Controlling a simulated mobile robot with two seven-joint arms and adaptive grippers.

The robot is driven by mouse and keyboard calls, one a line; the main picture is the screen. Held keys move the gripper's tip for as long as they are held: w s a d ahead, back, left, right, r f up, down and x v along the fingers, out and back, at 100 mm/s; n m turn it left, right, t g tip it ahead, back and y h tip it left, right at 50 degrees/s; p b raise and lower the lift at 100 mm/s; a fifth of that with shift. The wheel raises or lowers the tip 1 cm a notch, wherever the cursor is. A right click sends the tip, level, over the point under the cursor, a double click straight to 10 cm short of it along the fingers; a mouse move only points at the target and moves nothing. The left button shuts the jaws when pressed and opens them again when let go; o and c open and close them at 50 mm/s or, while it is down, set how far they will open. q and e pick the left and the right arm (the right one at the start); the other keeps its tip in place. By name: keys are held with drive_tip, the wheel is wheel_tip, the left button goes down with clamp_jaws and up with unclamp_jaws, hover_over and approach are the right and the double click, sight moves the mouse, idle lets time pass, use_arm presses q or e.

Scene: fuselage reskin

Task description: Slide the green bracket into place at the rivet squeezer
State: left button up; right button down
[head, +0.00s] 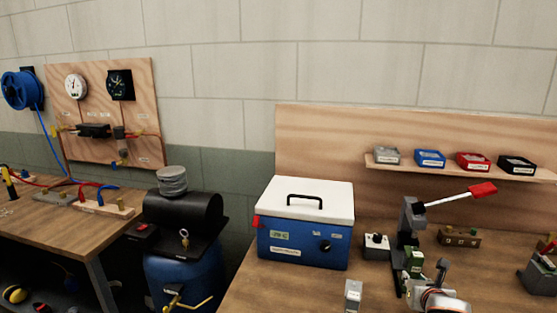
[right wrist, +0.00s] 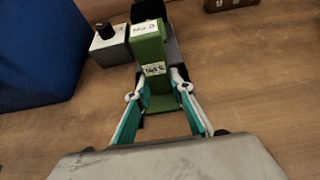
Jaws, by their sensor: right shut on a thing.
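The green bracket (head: 413,262) stands on the bench at the foot of the rivet squeezer. In the right wrist view the bracket (right wrist: 147,51) has white labels and a low green foot between my fingers. My right gripper (right wrist: 157,88) is shut on its lower part, a finger on each side. In the head view my right gripper (head: 430,282) partly covers it. The grey rivet squeezer (head: 408,216) has a raised lever with a red grip; its dark body (right wrist: 172,45) adjoins the bracket's far end. I cannot tell if the bracket is fully seated. My left gripper is not in view.
A blue box with a white lid (head: 304,245) stands left of the squeezer. A small white box with a black knob (head: 376,246) is close beside it. A grey labelled block (head: 352,294) stands in front. A wooden holder (head: 460,237) is behind right.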

drive_tip(key=shift+w+d, duration=0.1)
drive_tip(key=shift+w, duration=0.35)
drive_tip(key=c, duration=1.9)
unclamp_jaws()
